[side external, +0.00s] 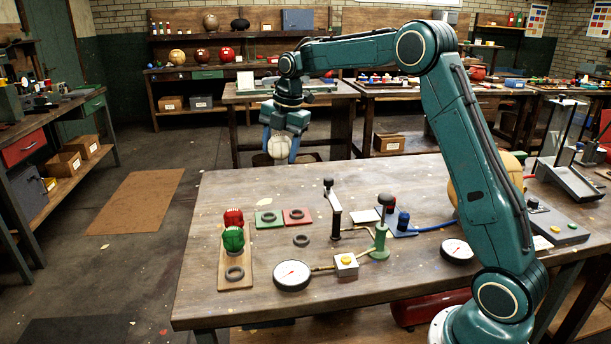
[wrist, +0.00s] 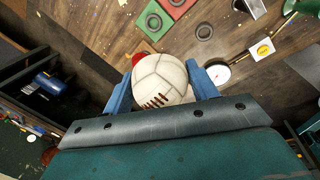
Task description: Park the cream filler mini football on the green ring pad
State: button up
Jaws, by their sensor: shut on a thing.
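The cream mini football (side external: 279,147) is held between the blue fingers of my gripper (side external: 280,150), which is shut on it. In the side view it hangs in the air at the far edge of the workbench, up and to the right of the pads in depth. The wrist view shows the cream ball (wrist: 160,78) with brown lacing between both fingers. The green ring pad (side external: 278,224) lies flat on the bench with a dark ring on it and no ball. It also shows at the top of the wrist view (wrist: 143,21), apart from the ball.
A red ring pad (side external: 305,221) adjoins the green one, and a loose dark ring (side external: 301,240) lies in front. Red (side external: 233,217) and green (side external: 233,239) balls sit on a wooden board at the left. A black-knobbed post (side external: 333,210) and a gauge (side external: 292,275) stand nearby.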

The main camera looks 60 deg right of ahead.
send_over(266, 217)
jog(key=s, duration=0.1)
jog(key=shift+d, duration=0.1)
jog(key=shift+f, duration=0.1)
notch_tip(266, 217, down, 20)
jog(key=shift+r, duration=0.1)
dwell(1.2)
jog(key=o, duration=1.1)
jog(key=r, duration=0.4)
jog(key=s+r, duration=0.1)
jog(key=r, duration=0.3)
jog(key=s+r, duration=0.1)
jog(key=r, duration=0.2)
jog(key=shift+s+d+r, duration=0.15)
jog(key=shift+d+r, duration=0.05)
jog(key=shift+r, duration=0.2)
